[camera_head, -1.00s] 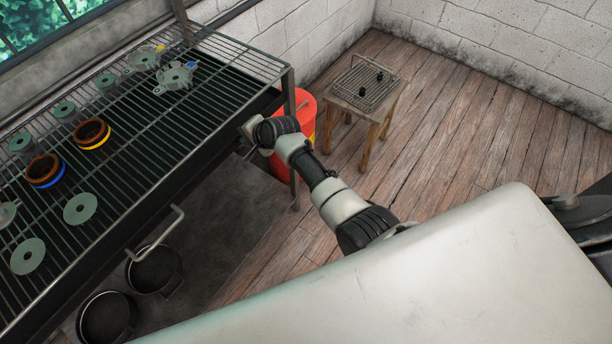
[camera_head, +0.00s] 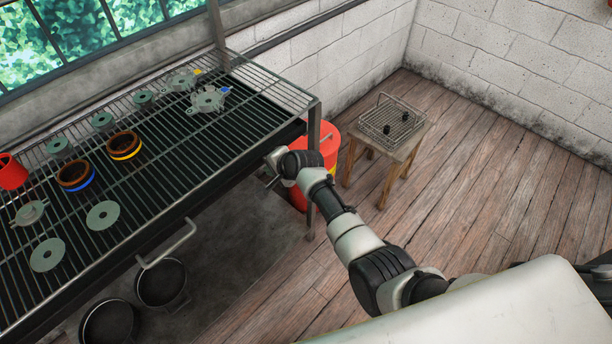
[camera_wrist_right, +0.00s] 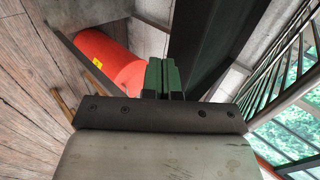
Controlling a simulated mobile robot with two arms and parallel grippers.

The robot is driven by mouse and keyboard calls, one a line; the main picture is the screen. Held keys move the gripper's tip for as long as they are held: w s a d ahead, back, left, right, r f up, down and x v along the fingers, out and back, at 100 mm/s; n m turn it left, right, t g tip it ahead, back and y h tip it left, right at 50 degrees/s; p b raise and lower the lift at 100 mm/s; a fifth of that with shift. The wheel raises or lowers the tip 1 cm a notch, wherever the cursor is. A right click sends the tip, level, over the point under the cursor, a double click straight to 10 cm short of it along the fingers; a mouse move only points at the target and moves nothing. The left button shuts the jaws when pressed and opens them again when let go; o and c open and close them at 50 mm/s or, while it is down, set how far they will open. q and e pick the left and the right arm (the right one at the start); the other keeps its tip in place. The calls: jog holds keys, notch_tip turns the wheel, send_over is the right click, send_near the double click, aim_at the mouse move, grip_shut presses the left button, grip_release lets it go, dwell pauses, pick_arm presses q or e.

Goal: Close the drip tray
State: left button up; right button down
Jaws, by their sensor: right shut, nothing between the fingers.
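The drip tray (camera_head: 225,168) is the dark, wide tray under the wire grate of the bench. A grey bar handle (camera_head: 168,246) sticks out from its front edge. How far the tray is pulled out is hard to tell. My right gripper (camera_head: 270,177) is at the front right corner of the bench, to the right of the handle and apart from it. In the right wrist view its green fingers (camera_wrist_right: 163,77) are together and empty, beside a long dark edge. My left gripper is not in view.
On the grate (camera_head: 150,195) lie grey discs, brackets, copper-coloured rings and a red cup (camera_head: 12,172). A red bin (camera_head: 328,146) stands behind my right gripper. A wooden stool (camera_head: 412,150) holds a wire basket (camera_head: 392,117). Two dark buckets (camera_head: 162,283) stand below the handle.

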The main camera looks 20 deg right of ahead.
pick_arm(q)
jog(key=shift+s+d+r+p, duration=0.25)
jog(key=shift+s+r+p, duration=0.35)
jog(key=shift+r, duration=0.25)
pick_arm(e)
jog(key=v, duration=1.1)
jog(key=shift+s+d+f, duration=0.25)
jog(key=shift+s+f, duration=0.05)
jog(key=shift+s, duration=0.1)
